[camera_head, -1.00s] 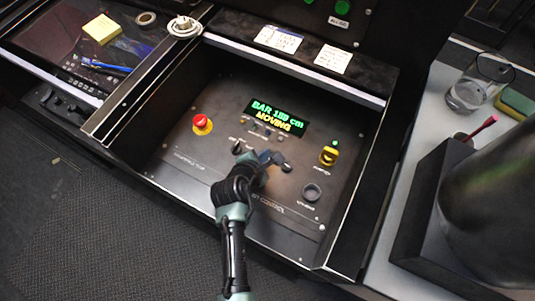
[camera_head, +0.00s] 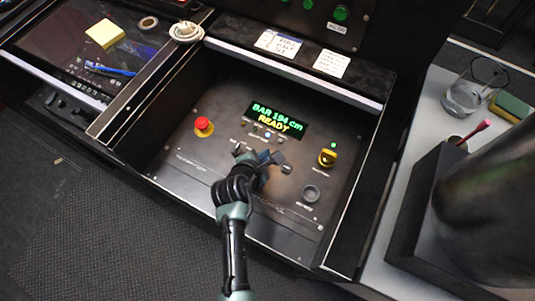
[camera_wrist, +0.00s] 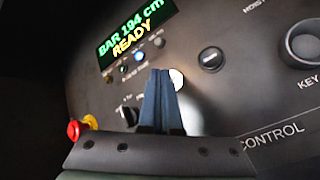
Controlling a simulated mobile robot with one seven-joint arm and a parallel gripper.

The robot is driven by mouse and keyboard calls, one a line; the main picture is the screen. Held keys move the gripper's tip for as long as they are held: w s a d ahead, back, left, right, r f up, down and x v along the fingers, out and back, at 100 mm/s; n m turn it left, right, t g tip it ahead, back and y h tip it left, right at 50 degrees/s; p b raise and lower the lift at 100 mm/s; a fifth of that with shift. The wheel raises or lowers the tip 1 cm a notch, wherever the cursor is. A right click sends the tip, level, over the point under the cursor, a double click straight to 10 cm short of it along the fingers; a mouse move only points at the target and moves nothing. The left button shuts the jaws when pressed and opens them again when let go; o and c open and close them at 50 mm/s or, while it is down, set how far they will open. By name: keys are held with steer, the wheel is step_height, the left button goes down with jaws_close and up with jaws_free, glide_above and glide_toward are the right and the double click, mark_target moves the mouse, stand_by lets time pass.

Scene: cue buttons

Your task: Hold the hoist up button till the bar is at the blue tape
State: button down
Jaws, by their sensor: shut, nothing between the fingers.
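The hoist control panel (camera_head: 180,155) carries a lit display (camera_head: 277,117) reading "BAR 194 cm" and "READY"; it also shows in the wrist view (camera_wrist: 130,30). My gripper (camera_head: 274,159) is shut and empty, over the middle of the panel. In the wrist view its fingertips (camera_wrist: 160,72) stand in front of a pale round button (camera_wrist: 177,79), which they partly hide. I cannot tell whether they touch it. A dark button with a light mark (camera_wrist: 211,58) sits to its right, and a black control (camera_wrist: 129,114) to its left. No bar or blue tape is in view.
Raised walls edge the recess. A glass (camera_head: 462,97) and dark cylinder (camera_head: 490,215) stand on the right counter.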

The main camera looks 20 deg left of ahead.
steer(key=shift+r, duration=0.15)
step_height(320, 180, up, 5)
steer(key=p, duration=0.5)
